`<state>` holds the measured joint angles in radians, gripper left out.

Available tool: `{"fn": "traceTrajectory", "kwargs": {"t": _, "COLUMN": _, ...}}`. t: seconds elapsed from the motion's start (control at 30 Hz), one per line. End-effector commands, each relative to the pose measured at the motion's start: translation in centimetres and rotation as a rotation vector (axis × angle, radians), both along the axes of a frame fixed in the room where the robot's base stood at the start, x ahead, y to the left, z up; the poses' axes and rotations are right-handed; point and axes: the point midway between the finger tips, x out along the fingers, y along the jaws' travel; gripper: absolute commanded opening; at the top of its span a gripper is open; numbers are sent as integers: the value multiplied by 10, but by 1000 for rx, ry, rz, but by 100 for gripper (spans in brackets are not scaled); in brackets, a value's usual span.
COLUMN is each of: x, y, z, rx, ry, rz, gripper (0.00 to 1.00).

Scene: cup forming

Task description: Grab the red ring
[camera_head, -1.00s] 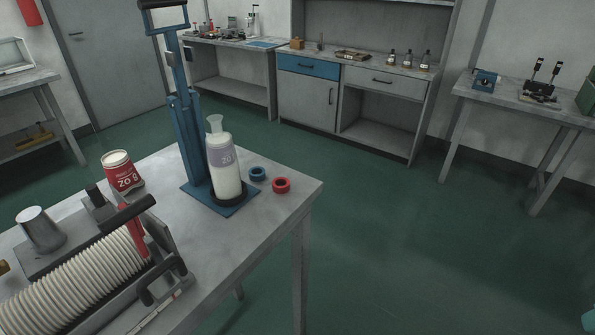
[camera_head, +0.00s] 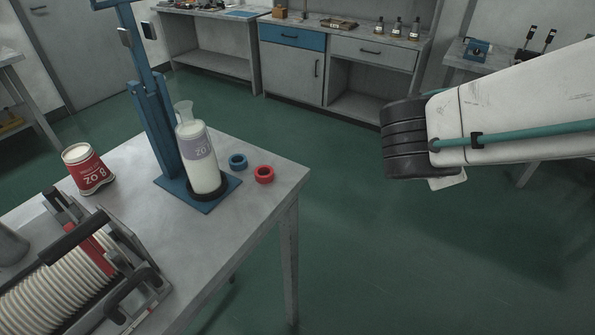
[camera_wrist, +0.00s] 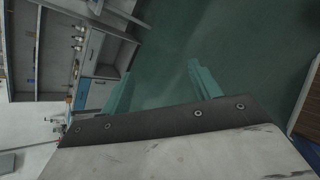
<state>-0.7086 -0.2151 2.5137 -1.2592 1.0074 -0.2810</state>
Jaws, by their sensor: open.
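The red ring (camera_head: 264,174) lies flat on the grey table (camera_head: 235,215) near its far right corner, in the head view. A blue ring (camera_head: 238,161) lies just to its left and a little farther back, apart from it. My gripper (camera_wrist: 158,82) shows in the wrist view as two teal fingers spread apart, with only green floor between them. In the head view only my white arm shows, at the right, well clear of the table; the fingers are out of sight there. The red ring is not visible in the wrist view.
A blue press stand (camera_head: 160,125) with a white bottle (camera_head: 201,160) stands left of the rings. A red and white can (camera_head: 87,170) and a machine with stacked white cups (camera_head: 55,295) are farther left. Open floor lies right of the table.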

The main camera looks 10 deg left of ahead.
Motion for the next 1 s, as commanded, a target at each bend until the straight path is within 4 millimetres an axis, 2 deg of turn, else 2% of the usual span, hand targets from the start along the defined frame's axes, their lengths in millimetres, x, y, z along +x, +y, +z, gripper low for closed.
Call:
{"fn": "traceTrajectory", "kwargs": {"t": 0.03, "x": 8, "y": 45, "z": -9, "rx": -113, "ry": 1, "rz": 199, "gripper": 62}}
{"fn": "traceTrajectory", "kwargs": {"t": 0.07, "x": 12, "y": 70, "z": -12, "rx": -176, "ry": -5, "rz": 311, "gripper": 62}}
{"fn": "traceTrajectory", "kwargs": {"t": 0.1, "x": 12, "y": 103, "z": -18, "rx": -257, "ry": -14, "rz": 455, "gripper": 62}}
{"fn": "traceTrajectory", "kwargs": {"t": 0.2, "x": 0, "y": 180, "z": -36, "rx": -435, "ry": -44, "rz": 779, "gripper": 62}}
{"fn": "traceTrajectory", "kwargs": {"t": 0.3, "x": -23, "y": 239, "z": -54, "rx": -569, "ry": -76, "rz": 1026, "gripper": 62}}
{"fn": "traceTrajectory", "kwargs": {"t": 0.4, "x": -43, "y": 275, "z": -67, "rx": -657, "ry": -102, "rz": 1188, "gripper": 62}}
{"fn": "traceTrajectory", "kwargs": {"t": 0.5, "x": -54, "y": 293, "z": -75, "rx": -702, "ry": -119, "rz": 1268, "gripper": 62}}
{"fn": "traceTrajectory", "kwargs": {"t": 0.57, "x": -53, "y": 298, "z": -78, "rx": -713, "ry": -121, "rz": 1286, "gripper": 62}}
{"fn": "traceTrajectory", "kwargs": {"t": 1.0, "x": -3, "y": 313, "z": -103, "rx": -714, "ry": -121, "rz": 1285, "gripper": 62}}
